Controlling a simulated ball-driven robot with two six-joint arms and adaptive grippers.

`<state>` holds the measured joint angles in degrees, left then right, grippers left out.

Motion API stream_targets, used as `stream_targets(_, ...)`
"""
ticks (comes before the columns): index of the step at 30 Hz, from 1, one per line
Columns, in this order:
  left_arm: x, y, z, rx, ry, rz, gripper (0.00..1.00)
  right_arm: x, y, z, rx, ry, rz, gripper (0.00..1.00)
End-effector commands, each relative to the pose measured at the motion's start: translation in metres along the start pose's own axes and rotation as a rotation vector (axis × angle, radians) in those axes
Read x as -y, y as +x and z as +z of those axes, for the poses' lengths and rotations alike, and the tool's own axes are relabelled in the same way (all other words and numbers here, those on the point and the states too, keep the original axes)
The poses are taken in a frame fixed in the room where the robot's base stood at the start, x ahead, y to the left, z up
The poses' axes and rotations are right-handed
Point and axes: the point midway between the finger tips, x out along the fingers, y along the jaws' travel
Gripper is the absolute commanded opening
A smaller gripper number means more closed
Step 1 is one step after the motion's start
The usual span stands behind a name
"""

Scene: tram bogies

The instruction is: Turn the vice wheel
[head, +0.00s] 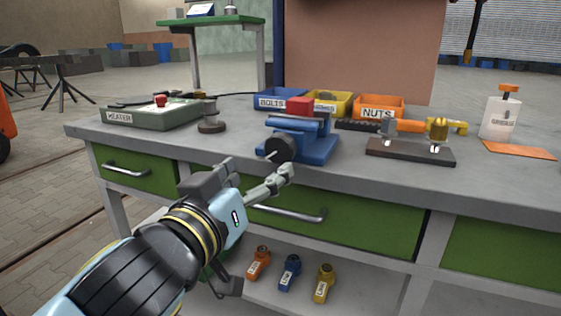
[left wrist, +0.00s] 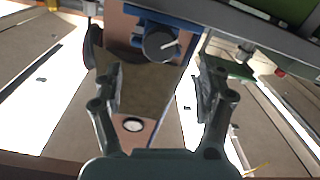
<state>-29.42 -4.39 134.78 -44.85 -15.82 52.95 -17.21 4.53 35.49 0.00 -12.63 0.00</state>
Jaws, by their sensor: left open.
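The blue vice (head: 318,150) stands at the front edge of the workbench, with a red block (head: 299,106) on top. Its round black wheel (head: 279,149) faces forward and has a thin light handle. My left gripper (head: 258,168) is open and empty, just in front of and below the wheel, apart from it. In the left wrist view the wheel (left wrist: 160,44) shows beyond the gap between the open fingers (left wrist: 162,80), towards the top, with the blue vice body (left wrist: 183,20) behind it. My right gripper is not in view.
The grey bench top (head: 225,155) holds a heater (head: 150,115), bins for bolts (head: 272,104) and nuts (head: 377,112), a dark board with brass parts (head: 410,152) and a grease bottle (head: 500,118). A drawer handle (head: 290,214) is close below my gripper. Coloured tools lie on the lower shelf.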

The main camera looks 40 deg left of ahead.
Motion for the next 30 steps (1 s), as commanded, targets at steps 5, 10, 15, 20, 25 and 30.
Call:
stream_targets(5, -0.002, 0.033, -0.006, -0.006, 0.005, 0.003, 0.74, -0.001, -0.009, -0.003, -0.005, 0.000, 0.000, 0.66)
stream_targets(10, -0.001, 0.067, -0.005, -0.004, 0.006, 0.002, 0.74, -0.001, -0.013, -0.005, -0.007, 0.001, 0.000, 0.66)
stream_targets(15, -0.001, 0.090, -0.004, -0.002, 0.005, 0.000, 0.74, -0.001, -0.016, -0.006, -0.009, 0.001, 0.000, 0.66)
stream_targets(20, 0.000, 0.099, -0.003, -0.001, 0.005, 0.000, 0.74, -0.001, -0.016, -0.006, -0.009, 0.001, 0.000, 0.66)
stream_targets(25, 0.000, 0.100, -0.002, -0.001, 0.005, 0.000, 0.74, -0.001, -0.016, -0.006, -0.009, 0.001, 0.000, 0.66)
stream_targets(30, 0.000, 0.100, -0.002, -0.001, 0.006, 0.000, 0.62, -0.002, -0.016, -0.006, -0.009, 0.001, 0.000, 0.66)
